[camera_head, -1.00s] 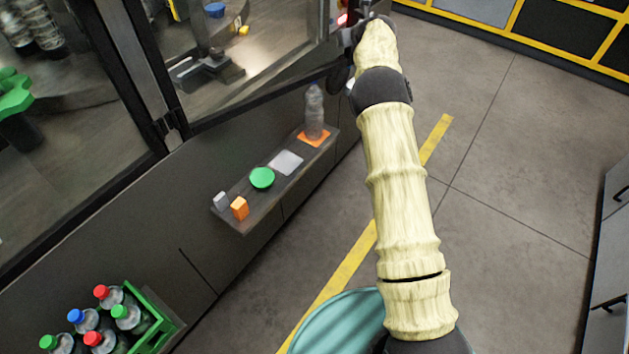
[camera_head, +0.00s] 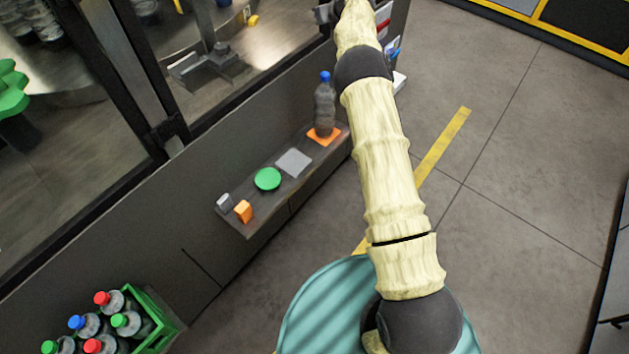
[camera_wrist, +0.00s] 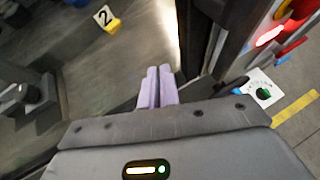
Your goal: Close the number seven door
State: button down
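No number seven shows in these frames, so I cannot tell which panel is the number seven door. The labeller's dark-framed enclosure (camera_head: 150,90) fills the upper left of the head view, with machine parts behind its frame. In the wrist view a dark upright frame post (camera_wrist: 232,40) stands just right of my gripper. My gripper (camera_wrist: 157,72) shows there as two lavender fingers side by side, shut with nothing visible between them. It points into the enclosure area, beside the post; I cannot tell whether it touches. In the head view my gripper is at the top edge, partly cut off.
A low shelf (camera_head: 250,222) holds a blue-capped bottle (camera_head: 325,105), a green disc (camera_head: 267,179) and small blocks. A green crate (camera_head: 160,335) of bottles is lower left. Open floor (camera_head: 500,200) lies right.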

jog(key=shift+w+a+r, duration=0.15)
jog(key=shift+a+r, duration=0.6)
jog(key=shift+r, duration=0.1)
jog(key=shift+d, duration=0.1)
jog(key=shift+t, duration=0.3)
jog(key=s+d+r+b, duration=0.3)
jog(key=s+d+b, duration=0.5)
jog(key=d, duration=0.2)
jog(key=shift+s+d, duration=0.3)
jog(key=shift+s, duration=0.05)
